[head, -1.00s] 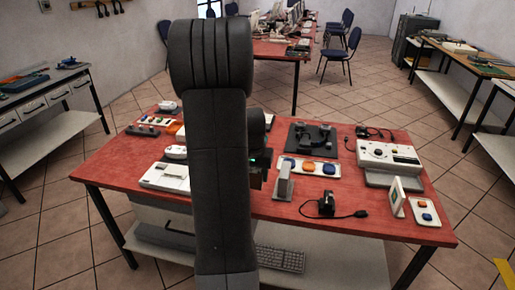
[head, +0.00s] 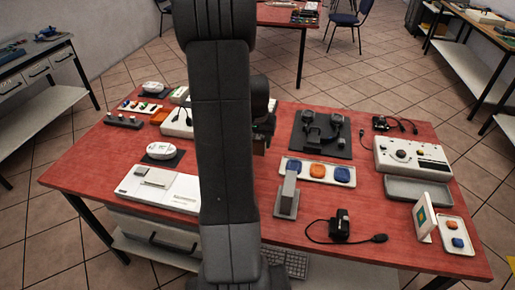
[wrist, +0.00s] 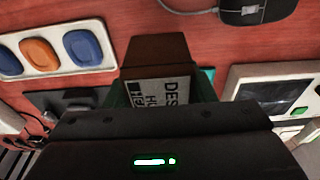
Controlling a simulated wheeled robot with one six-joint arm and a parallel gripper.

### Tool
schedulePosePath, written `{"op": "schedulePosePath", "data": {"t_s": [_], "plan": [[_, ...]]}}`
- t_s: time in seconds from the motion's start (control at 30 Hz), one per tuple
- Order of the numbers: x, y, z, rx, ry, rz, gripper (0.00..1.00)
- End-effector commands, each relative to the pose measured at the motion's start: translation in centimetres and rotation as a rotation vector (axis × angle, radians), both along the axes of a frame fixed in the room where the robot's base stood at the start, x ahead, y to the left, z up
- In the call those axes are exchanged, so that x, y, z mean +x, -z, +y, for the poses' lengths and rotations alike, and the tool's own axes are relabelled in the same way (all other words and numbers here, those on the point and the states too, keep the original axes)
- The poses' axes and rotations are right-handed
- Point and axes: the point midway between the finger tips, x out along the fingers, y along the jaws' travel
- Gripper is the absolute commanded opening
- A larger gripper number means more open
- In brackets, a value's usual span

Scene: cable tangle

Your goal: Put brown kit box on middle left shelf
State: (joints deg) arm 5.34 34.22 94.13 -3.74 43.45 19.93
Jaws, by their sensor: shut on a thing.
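My gripper (wrist: 163,92) is shut on a brown box (wrist: 155,50) with a white label bearing dark print. The box sits between the fingers in the wrist view, with the red tabletop behind it; its lower part is hidden by my gripper body. In the head view my arm hides most of the gripper, and only a small brown patch (head: 259,146) shows beside it, above the table. I cannot tell whether the box touches the table.
The red table (head: 90,165) carries several devices: a white console (head: 410,155), a tray of coloured buttons (head: 318,171), a black cabled device (head: 340,225) and a white box (head: 157,187). A grey bench with a lower shelf (head: 60,110) stands at left. Tiled floor lies between.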

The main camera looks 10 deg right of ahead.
Motion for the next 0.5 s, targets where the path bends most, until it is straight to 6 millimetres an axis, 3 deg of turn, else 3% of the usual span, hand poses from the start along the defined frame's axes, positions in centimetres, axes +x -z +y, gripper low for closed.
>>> {"op": "schedulePosePath", "data": {"t_s": [0.1, 0.5], "plan": [[-0.1, 2.4, 0.0, 0.0, 0.0, 0.005, 0.19], [-0.1, 6.5, 0.0, 0.0, -0.001, 0.004, 0.19]]}}
